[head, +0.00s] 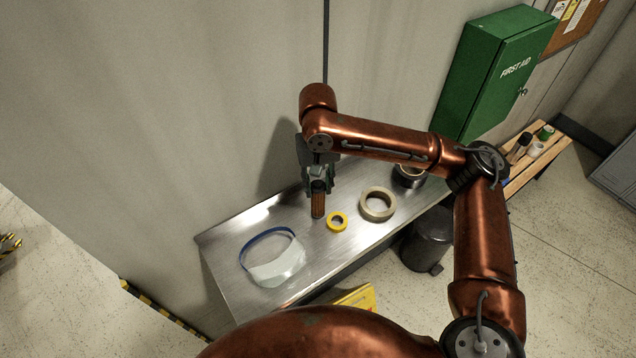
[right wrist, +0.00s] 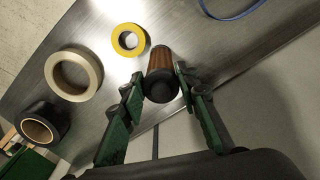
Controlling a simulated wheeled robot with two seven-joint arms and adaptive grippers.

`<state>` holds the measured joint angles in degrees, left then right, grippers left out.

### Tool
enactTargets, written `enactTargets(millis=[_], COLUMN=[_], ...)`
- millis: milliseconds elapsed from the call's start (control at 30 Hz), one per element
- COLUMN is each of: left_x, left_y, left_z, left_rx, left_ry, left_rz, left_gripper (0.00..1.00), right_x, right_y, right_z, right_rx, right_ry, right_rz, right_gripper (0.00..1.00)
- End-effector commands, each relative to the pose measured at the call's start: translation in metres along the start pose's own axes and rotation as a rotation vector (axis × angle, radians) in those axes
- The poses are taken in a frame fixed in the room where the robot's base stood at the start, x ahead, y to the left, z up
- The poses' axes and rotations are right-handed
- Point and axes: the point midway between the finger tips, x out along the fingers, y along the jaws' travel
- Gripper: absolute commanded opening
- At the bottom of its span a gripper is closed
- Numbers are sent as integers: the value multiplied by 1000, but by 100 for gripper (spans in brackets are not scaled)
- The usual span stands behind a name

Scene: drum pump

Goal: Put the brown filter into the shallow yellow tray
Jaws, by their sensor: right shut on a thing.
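The brown filter (head: 318,206) is a small upright cylinder with a dark end, over the back part of the metal bench. My right gripper (head: 318,187) is above it, pointing down and shut on its upper part. The right wrist view shows the filter (right wrist: 161,62) between the two green fingers (right wrist: 160,86). I cannot tell whether its lower end touches the bench. A yellow object (head: 357,297) shows partly beyond the bench's front edge, behind my copper arm part; I cannot tell whether it is the shallow yellow tray. My left gripper is not in view.
On the metal bench (head: 225,251) are yellow tape (head: 329,224), a beige tape roll (head: 364,211), a black roll (head: 408,182) and a face shield (head: 275,272). A wall stands behind. A dark bin (head: 425,248) is on the floor at the right.

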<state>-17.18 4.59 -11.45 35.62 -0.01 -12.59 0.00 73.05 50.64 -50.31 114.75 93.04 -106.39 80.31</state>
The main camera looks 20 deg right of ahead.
Motion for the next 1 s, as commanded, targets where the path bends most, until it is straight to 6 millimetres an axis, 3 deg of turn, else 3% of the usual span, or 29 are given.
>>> enactTargets(millis=[267,300,533,867,1000], left_x=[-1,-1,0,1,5], left_y=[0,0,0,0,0], left_z=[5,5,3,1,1], left_rx=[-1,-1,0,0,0], left_ry=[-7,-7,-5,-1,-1], left_rz=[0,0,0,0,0], left_gripper=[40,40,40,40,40], right_x=[2,2,2,0,-14], right_y=[0,-1,0,-1,-1], right_z=[0,0,0,0,-1], right_rx=[0,0,0,0,1], right_ry=[0,0,1,2,5], right_rz=[-1,-1,-1,-1,-2], right_gripper=[0,30,46,47,47])
